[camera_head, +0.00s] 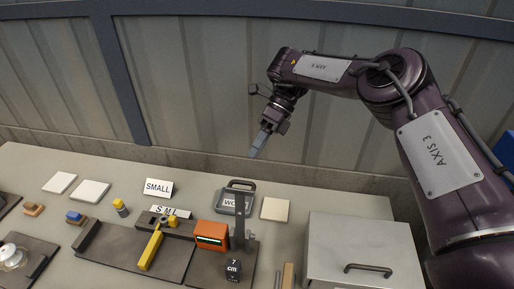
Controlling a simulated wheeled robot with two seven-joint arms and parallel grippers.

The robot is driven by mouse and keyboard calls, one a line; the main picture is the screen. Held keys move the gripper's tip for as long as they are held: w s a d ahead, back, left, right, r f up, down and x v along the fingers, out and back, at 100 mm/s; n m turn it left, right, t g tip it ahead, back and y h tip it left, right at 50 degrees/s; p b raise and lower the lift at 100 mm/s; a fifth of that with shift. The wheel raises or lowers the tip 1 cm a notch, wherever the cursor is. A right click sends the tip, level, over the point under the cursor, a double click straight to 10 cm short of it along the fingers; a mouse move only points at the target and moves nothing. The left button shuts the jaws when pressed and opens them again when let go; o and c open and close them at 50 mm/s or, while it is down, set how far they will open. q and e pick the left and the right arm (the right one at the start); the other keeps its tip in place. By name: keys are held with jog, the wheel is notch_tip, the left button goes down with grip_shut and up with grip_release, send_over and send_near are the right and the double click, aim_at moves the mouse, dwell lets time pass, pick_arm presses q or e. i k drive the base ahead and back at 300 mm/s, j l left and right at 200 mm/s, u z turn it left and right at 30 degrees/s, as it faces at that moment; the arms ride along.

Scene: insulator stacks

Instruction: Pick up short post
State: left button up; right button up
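No single thing is plainly marked as the short post. A small grey post with a yellow top (121,208) stands upright on the table, left of the SMALL card. Two narrow light-coloured upright pieces (287,275) show at the bottom edge, left of the metal box, partly cut off. My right gripper (255,152) hangs in the air above the far edge of the table, pointing down and left, well away from both. Nothing shows in its grip, and its fingers overlap from this angle. My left gripper is out of view.
A metal box with a handle (365,250) fills the table's right end. An orange device (211,235) and a dark upright stand (239,222) are near the middle. White SMALL (158,187) and S M L cards stand behind.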

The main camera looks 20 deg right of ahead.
aim_at(233, 269)
jog(key=k, duration=2)
